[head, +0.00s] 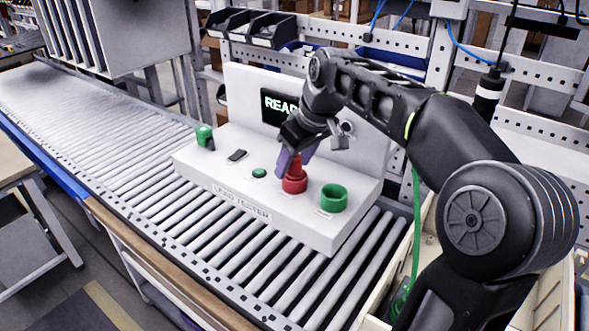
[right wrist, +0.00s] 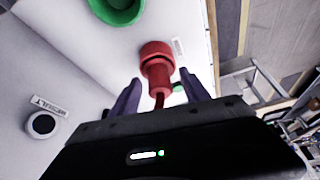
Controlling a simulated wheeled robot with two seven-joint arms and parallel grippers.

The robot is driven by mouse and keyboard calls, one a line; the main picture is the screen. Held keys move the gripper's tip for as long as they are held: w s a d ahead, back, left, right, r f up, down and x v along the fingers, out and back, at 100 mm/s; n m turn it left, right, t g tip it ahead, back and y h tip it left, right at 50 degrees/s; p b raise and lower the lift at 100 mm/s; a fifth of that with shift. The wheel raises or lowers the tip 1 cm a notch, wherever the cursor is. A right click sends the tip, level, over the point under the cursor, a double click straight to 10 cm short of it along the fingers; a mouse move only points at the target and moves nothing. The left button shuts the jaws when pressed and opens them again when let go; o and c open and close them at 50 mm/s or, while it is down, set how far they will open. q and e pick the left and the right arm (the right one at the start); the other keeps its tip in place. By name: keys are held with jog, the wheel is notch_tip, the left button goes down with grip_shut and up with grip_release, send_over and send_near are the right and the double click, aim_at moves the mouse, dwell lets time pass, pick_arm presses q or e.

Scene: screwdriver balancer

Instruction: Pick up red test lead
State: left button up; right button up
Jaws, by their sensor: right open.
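The red test lead (head: 296,163) stands upright in the red socket (head: 294,185) on top of the white lead tester (head: 225,192). My right gripper (head: 293,165) is open at the lead, with its purple fingers around the upper part. In the right wrist view, the red test lead (right wrist: 158,75) shows between the two open fingertips (right wrist: 160,88), with gaps on both sides. Its lower end is seated in the red socket (right wrist: 156,50). My left gripper is not in view.
A green socket (head: 333,198) sits right of the red one. A green button (head: 259,173), a dark slot (head: 237,155) and a green piece (head: 204,136) lie to the left. The tester stands on a roller conveyor (head: 90,115). A bin (head: 548,300) is at the right front.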

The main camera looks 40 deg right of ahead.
dwell(0.5)
grip_shut()
dwell(0.4)
